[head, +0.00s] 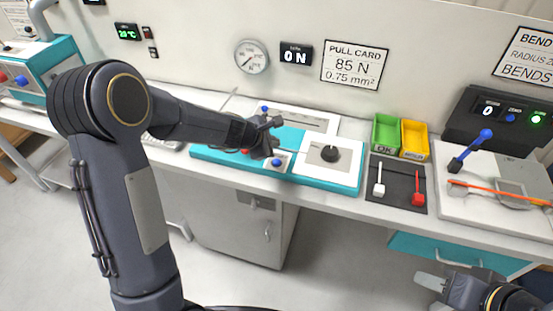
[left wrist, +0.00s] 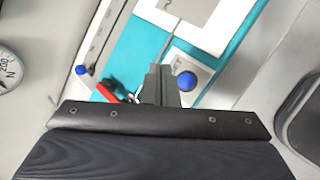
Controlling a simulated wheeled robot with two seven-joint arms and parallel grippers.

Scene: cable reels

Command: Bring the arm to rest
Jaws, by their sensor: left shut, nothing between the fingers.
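My left arm comes in from the left in the head view and reaches over the teal test bench (head: 215,155). Its gripper (head: 270,147) is above the bench, close to a blue knob (head: 277,162). In the left wrist view the left gripper's fingers (left wrist: 160,85) are together with nothing between them. The blue knob (left wrist: 187,81) is just right of them and a red lever (left wrist: 107,93) is to their left. Whether the fingers touch the bench cannot be told. My right arm shows only partly at the lower right, and its gripper's (head: 462,287) fingers are not clear.
Green (head: 386,133) and yellow (head: 414,140) bins stand right of the bench. A dark mat (head: 398,190) holds a white and a red piece. A bending device (head: 480,215) with a blue-knobbed lever and orange strip is further right. Floor in front is clear.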

